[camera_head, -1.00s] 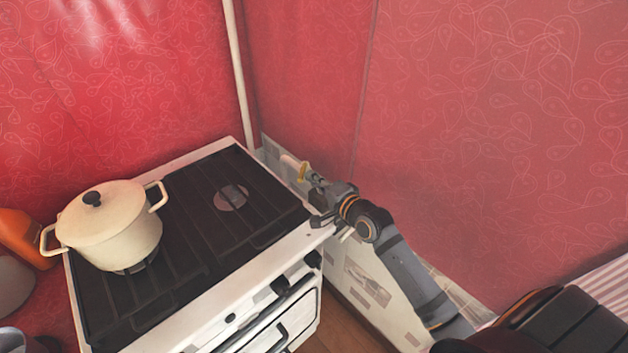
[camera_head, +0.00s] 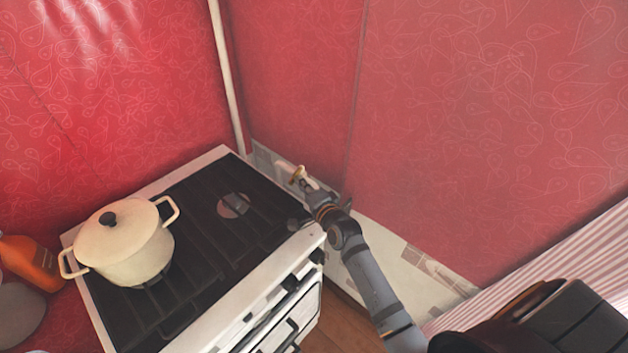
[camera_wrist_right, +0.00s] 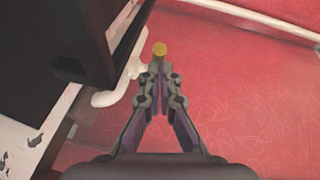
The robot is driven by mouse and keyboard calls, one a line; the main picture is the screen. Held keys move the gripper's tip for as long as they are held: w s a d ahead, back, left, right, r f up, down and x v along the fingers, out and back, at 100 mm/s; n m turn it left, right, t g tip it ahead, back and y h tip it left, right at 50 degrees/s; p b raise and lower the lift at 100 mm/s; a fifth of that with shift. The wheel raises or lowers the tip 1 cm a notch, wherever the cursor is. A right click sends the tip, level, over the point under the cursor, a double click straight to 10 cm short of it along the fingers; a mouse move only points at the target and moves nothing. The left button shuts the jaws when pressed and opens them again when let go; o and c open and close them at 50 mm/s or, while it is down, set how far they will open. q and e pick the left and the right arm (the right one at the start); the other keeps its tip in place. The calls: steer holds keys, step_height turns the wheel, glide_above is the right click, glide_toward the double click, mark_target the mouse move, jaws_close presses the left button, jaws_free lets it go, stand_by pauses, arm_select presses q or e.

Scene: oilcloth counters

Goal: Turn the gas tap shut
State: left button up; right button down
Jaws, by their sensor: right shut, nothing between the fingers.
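The gas tap (camera_head: 297,174) is a small brass-yellow handle on a pale pipe low by the red wall, just right of the stove. In the right wrist view its yellow end (camera_wrist_right: 159,49) shows just beyond my fingertips. My right gripper (camera_head: 308,188) reaches in from the lower right, its tips close to the tap. In the wrist view the right gripper (camera_wrist_right: 158,72) is shut with nothing between its fingers. I cannot tell whether the tips touch the tap. My left gripper is not in view.
The stove (camera_head: 275,265) stands left of the tap, with a cream lidded pot (camera_head: 125,245) on it. A white vertical pipe (camera_head: 228,80) runs up the corner. An orange bottle (camera_head: 32,262) stands at far left. A striped cloth (camera_head: 540,262) lies at right.

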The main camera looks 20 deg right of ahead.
mark_target(290, 182)
steer(key=shift+w+a+r, duration=0.1)
steer(key=shift+w+a, duration=0.15)
steer(key=shift+a, duration=0.6)
steer(key=shift+w+p, duration=0.15)
steer(key=shift+p, duration=0.25)
steer(key=shift+w, duration=0.1)
steer(key=shift+w+a, duration=0.25)
steer(key=shift+a, duration=0.1)
steer(key=shift+w+a+p, duration=0.1)
steer(key=shift+a+p, duration=0.2)
steer(key=shift+p, duration=0.05)
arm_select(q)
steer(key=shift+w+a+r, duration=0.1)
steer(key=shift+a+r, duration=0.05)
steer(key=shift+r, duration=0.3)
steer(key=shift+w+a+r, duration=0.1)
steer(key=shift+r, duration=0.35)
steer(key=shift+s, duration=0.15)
